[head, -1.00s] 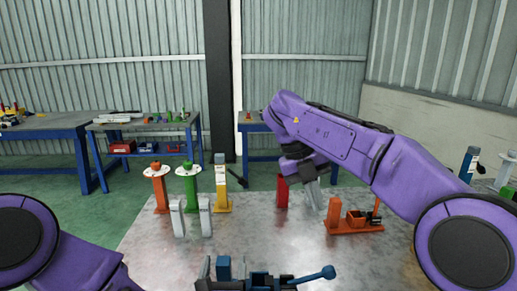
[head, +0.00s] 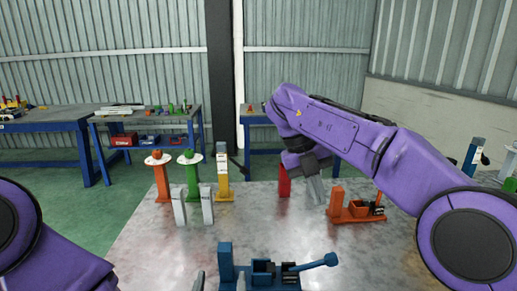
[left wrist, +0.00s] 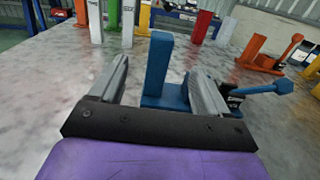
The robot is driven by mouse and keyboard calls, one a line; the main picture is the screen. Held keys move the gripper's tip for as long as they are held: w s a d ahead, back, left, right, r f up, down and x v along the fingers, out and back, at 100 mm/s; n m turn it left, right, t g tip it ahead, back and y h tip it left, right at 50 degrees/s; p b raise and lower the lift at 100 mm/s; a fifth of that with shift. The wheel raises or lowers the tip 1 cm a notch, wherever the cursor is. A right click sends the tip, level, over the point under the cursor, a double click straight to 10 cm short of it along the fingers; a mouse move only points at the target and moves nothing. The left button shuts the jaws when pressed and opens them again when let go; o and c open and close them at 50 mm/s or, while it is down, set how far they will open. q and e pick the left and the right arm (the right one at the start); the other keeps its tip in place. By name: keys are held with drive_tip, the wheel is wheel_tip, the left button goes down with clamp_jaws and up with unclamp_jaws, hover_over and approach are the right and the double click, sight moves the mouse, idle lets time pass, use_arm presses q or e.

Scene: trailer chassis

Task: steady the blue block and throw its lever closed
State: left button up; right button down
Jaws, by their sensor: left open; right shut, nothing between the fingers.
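The blue block (head: 226,262) stands at the table's near edge, with an upright post on the left. Its blue lever (head: 318,262) extends right and slightly up to a rounded knob. In the left wrist view the post (left wrist: 158,65) rises between the spread fingers of my left gripper (left wrist: 162,75), with a gap on the left finger's side. The right finger hides part of the block's clamp; the lever (left wrist: 268,88) shows beyond it. My right gripper (head: 314,188) is shut and empty, pointing down beyond the block.
An orange block with a lever (head: 357,215) stands behind right, and a red post (head: 284,181) beside my right gripper. Orange, green, yellow and white posts (head: 193,178) stand at the back left. The metal table top (head: 150,250) is bare on the left.

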sight(224, 259)
use_arm(q)
drive_tip(key=o, duration=0.4)
drive_tip(key=shift+o, duration=0.2)
drive_tip(key=shift+w, duration=0.1)
drive_tip(key=shift+w+r, duration=0.1)
drive_tip(key=shift+w, duration=0.25)
drive_tip(key=w+p, duration=0.2)
drive_tip(key=w, duration=0.4)
drive_tip(key=shift+w, duration=0.6)
